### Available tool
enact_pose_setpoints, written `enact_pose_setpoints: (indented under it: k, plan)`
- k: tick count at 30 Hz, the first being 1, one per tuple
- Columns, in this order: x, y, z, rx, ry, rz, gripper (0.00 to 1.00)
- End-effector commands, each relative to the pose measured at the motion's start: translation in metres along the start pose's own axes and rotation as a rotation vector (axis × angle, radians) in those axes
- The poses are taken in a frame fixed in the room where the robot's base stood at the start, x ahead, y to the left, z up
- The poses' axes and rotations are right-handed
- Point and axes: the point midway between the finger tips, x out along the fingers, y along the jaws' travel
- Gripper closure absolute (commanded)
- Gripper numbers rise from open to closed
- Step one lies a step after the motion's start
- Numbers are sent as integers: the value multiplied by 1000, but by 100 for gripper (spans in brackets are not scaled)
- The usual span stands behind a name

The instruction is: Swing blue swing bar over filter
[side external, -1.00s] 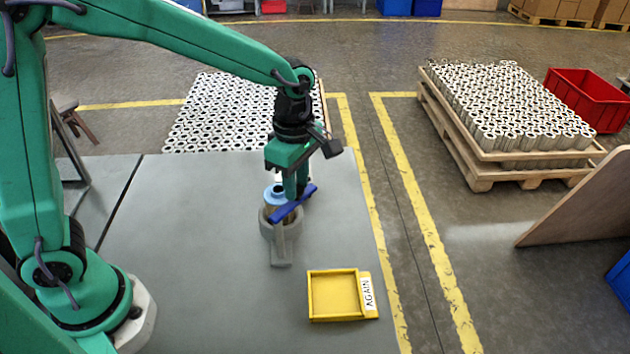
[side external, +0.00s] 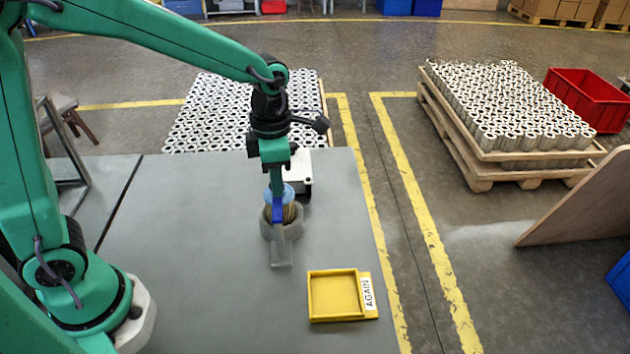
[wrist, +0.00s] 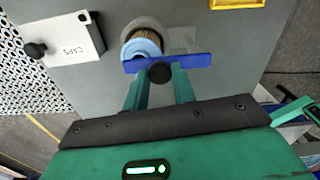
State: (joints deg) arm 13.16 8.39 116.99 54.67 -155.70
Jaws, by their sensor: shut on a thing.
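The filter (side external: 289,213), brownish and pleated with a light blue cap (side external: 288,190), stands in a grey round holder (side external: 268,228) on the table. The wrist view also shows the cap (wrist: 142,46). The blue swing bar (side external: 277,214) is seen nearly end-on in the side view. In the wrist view the bar (wrist: 190,62) crosses the edge of the cap, and its other end extends right, past the filter. My gripper (side external: 277,197) is shut on the bar's black knob (wrist: 159,72). My fingers hide part of the cap in the side view.
A yellow tray marked AGAIN (side external: 363,297) lies at the table's front right. A white box (wrist: 68,38) with a black knob stands close to the holder. The table's left and middle are clear.

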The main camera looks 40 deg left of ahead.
Motion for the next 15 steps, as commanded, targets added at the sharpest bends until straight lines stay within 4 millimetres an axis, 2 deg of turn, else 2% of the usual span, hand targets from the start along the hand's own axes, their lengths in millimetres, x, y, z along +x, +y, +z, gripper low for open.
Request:
enact_pose_setpoints:
  k: [13,14,15]
  plan:
    - [-2,0,0,-15,-5,2,100]
    - [-2,0,0,-15,-5,2,72]
    - [-2,0,0,-15,-4,2,64]
